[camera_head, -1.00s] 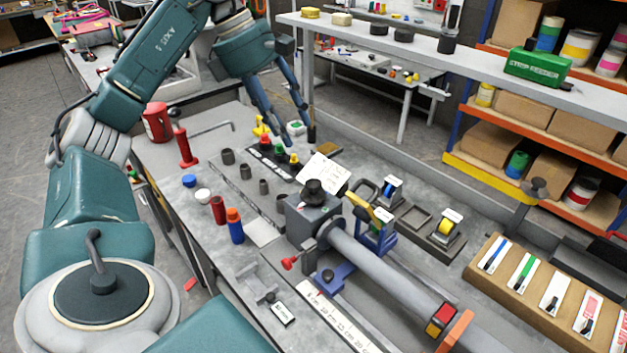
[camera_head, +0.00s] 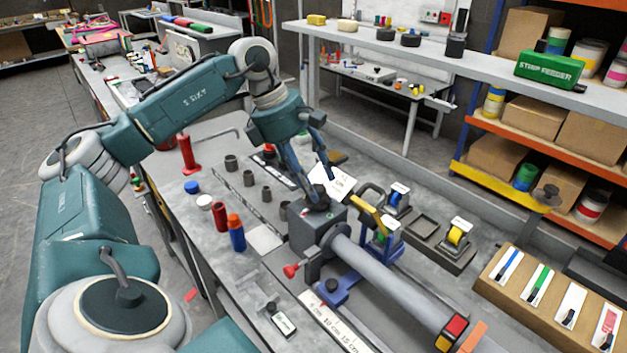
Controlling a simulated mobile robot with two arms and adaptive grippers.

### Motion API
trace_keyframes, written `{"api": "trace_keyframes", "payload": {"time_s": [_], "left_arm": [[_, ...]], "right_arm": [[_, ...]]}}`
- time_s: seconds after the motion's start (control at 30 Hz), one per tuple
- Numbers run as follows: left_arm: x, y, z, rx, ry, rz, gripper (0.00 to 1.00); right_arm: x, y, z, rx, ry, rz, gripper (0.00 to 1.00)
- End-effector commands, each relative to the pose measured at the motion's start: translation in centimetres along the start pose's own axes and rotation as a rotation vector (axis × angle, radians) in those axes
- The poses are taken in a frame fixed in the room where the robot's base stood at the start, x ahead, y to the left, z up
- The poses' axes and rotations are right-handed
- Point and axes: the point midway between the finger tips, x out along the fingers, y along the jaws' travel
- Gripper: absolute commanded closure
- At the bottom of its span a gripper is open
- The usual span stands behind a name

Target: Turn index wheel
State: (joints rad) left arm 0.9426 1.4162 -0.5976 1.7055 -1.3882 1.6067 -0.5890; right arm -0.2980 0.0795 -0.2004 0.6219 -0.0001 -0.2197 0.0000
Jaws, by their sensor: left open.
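A grey block (camera_head: 308,228) stands at the left end of a long grey tube (camera_head: 385,282) on the bench. A dark round knob (camera_head: 318,200), which looks like the index wheel, sits on top of the block. My left gripper (camera_head: 321,190) is open and points down at the knob. One fingertip is on its left side and the other is towards its right. The fingers partly hide the knob, and I cannot tell whether they touch it. A red-handled lever (camera_head: 291,270) sticks out at the block's lower left. My right gripper is out of view.
A white card (camera_head: 342,182) stands just behind the knob. A yellow-handled clamp (camera_head: 368,215) is close on the right. Red and blue bottles (camera_head: 236,233), dark cups (camera_head: 248,178) and a ruler (camera_head: 333,322) lie around the block. A tape dispenser (camera_head: 457,237) stands further right.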

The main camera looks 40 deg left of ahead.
Motion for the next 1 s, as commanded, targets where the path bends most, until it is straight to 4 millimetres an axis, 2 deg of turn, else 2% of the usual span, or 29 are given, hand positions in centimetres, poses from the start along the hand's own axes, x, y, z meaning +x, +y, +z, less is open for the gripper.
{"api": "trace_keyframes", "payload": {"time_s": [0.13, 0.37, 0.6, 1.0], "left_arm": [[0.71, -0.04, -0.04, 0.0, 0.001, -0.001, 0.52], [0.76, -0.02, -0.02, 0.001, 0.0, 0.0, 0.52], [0.74, -0.01, -0.01, 0.0, 0.0, 0.0, 0.97], [0.78, -0.03, 0.01, -0.061, -0.002, 0.029, 0.98]], "right_arm": [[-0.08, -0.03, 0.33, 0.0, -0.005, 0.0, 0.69], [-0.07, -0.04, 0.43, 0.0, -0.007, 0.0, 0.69], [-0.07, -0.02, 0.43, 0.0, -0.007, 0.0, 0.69], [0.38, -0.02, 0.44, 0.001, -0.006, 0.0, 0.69]]}}
